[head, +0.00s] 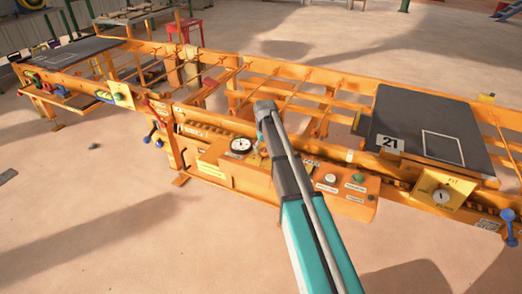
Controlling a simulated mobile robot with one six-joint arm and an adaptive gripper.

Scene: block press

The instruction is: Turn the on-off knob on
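My arm reaches up from the bottom centre to the front of the orange press (225,170). My gripper cannot be made out; the arm hides what lies behind its far end. A yellow plate on the right carries a round, pale knob or dial (441,196) with small lettering around it. The lettering is too small to read, so I cannot tell whether this is the on-off knob or how it is set. An orange control box (345,202) stands right of the arm, with a white button (330,178) and a green button (357,178). The arm covers part of the panel.
A round white gauge (240,145) sits left of the arm. A dark board (425,125) marked 21 lies on the press at right. Blue-ended levers (153,134) stick out at left. The sandy floor in front is mostly clear.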

